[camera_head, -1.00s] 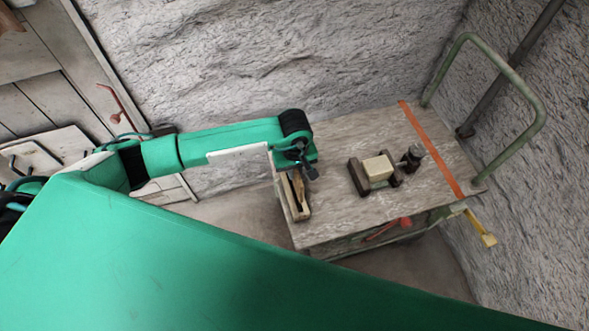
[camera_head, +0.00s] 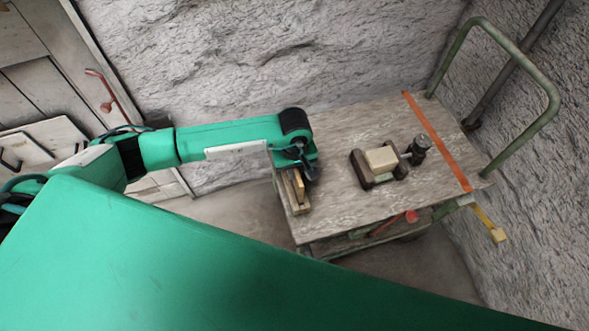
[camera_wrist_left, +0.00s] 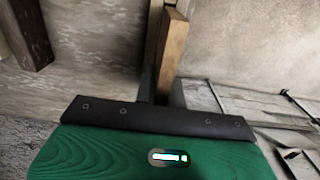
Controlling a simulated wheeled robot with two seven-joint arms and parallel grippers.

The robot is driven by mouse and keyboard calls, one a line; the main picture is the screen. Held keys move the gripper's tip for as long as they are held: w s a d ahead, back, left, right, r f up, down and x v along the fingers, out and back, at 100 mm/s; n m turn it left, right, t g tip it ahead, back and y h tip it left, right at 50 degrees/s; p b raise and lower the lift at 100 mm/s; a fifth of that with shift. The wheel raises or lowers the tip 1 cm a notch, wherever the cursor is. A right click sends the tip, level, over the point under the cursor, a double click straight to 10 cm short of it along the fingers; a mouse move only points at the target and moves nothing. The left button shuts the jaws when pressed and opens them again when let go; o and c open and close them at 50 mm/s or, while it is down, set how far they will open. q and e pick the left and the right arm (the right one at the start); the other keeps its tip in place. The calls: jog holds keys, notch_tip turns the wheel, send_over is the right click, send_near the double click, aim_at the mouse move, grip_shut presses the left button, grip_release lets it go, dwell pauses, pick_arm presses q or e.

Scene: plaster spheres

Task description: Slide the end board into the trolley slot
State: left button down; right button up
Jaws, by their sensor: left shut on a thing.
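The end board (camera_head: 299,186) is a small brown wooden board at the left end of the trolley (camera_head: 335,130). My left gripper (camera_head: 299,172) is above that end and shut on the board's upper part. The trolley slot (camera_head: 302,209) is a pale wooden channel along the left edge of the trolley top. The board stands at the slot, almost lined up with it; I cannot tell how deep it sits. In the left wrist view the board (camera_wrist_left: 173,48) is beside a pale slot rail (camera_wrist_left: 154,38). My fingertips are largely hidden. My right gripper is not in view.
A dark wooden holder with a pale block (camera_head: 381,160) and a dark metal cylinder (camera_head: 419,146) stand on the trolley's middle. An orange strip (camera_head: 437,140) crosses the top near the green push handle (camera_head: 546,95). A rough plaster wall is behind.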

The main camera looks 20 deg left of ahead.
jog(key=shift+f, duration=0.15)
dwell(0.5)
pick_arm(q)
jog(key=shift+b, duration=0.3)
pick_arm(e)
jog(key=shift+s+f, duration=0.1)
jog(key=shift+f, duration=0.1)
pick_arm(q)
jog(key=shift+b, duration=0.3)
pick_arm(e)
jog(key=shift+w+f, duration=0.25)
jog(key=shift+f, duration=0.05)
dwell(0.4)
